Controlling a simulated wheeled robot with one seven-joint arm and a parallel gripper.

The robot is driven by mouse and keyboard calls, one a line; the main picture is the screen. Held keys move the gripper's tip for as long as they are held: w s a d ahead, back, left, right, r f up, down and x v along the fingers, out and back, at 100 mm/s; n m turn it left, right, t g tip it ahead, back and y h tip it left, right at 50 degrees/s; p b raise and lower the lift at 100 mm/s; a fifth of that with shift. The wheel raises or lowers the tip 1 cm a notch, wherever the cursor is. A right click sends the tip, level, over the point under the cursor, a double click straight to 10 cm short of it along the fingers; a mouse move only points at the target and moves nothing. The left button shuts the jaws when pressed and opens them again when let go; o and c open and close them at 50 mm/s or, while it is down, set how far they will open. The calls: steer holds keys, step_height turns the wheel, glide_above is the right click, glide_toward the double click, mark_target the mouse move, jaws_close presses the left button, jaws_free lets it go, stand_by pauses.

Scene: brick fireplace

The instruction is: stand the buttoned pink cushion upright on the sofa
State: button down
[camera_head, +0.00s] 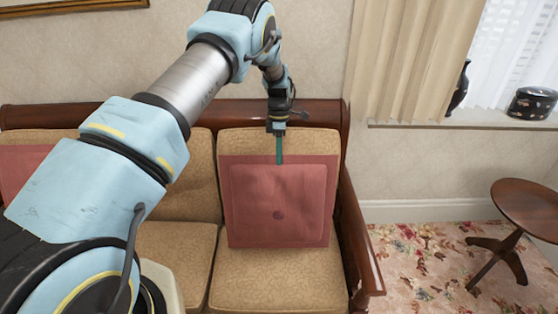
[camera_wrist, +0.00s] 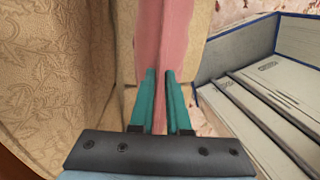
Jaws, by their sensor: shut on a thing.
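The buttoned pink cushion (camera_head: 277,210) stands upright on the right seat of the sofa (camera_head: 262,283), its face with the centre button toward the head camera. Its back side is close to the tan backrest; whether it touches is hidden. My gripper (camera_head: 279,150) is above the cushion, pointing down at its top edge. In the wrist view, my gripper's teal fingers (camera_wrist: 161,105) are shut on the top edge of the pink cushion (camera_wrist: 163,35), one finger on each side.
Another pink cushion (camera_head: 22,170) is at the sofa's left, partly behind my arm. The wooden sofa armrest (camera_head: 357,235) is close to the right. A small round table (camera_head: 532,207) stands farther right.

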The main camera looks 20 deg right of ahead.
steer(key=shift+w, duration=0.1)
stand_by(0.3)
steer(key=shift+w+d+f+b, duration=0.15)
steer(key=shift+w+d+b, duration=0.2)
steer(key=shift+w+b, duration=0.35)
steer(key=shift+w+d+f+b, duration=0.1)
steer(key=shift+w+d+b, duration=0.25)
steer(key=shift+w+b, duration=0.35)
steer(key=shift+w+d+f+b, duration=0.15)
steer(key=shift+w+d+b, duration=0.2)
steer(key=shift+w+b, duration=0.35)
steer(key=shift+w, duration=0.1)
steer(key=c, duration=0.8)
jaws_free()
